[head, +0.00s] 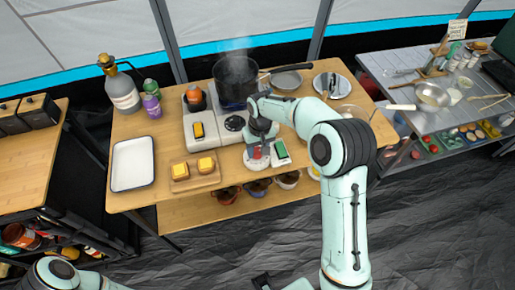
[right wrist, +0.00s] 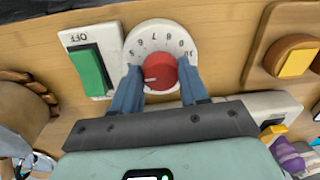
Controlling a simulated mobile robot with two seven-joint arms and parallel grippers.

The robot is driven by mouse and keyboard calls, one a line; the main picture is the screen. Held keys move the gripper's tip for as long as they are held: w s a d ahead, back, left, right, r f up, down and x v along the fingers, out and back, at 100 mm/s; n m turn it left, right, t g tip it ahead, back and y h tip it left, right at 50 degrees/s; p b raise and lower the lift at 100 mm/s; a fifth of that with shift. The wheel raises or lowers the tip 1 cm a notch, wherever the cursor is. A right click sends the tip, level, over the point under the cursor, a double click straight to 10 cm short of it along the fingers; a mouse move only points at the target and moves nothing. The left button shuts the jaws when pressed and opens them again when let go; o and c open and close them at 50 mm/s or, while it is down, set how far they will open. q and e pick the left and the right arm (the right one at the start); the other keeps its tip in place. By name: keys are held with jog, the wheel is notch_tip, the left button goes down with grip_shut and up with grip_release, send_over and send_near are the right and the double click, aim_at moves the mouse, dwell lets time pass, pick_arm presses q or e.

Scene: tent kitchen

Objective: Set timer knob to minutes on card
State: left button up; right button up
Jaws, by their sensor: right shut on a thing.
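The timer is a white round dial (right wrist: 135,45) with a red knob (right wrist: 160,71) in its middle. Black numbers run around the dial, upside down in the right wrist view. A pale mark on the knob points left in that view. My right gripper (right wrist: 158,84) is shut on the red knob, a finger on each side. In the head view, the right gripper (head: 258,146) is over the dial (head: 256,163) at the table's front edge. A small printed card (head: 457,29) stands at the back right; its print is too small to read. My left gripper is not visible.
A green switch (right wrist: 88,68) marked OFF sits close beside the dial. Two yellow blocks on a wooden board (head: 182,185) and a white tray (head: 132,163) lie left. A steaming black pot (head: 236,78) stands behind on the burner.

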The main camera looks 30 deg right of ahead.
jog(key=shift+m, duration=0.6)
dwell(1.3)
jog(key=o, duration=1.1)
jog(key=shift+c, duration=0.2)
jog(key=shift+r, duration=0.15)
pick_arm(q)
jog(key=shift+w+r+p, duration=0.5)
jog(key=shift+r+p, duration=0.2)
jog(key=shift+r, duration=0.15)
pick_arm(e)
notch_tip(320, 180, up, 13)
jog(key=shift+d, duration=0.35)
jog(key=shift+s, duration=0.1)
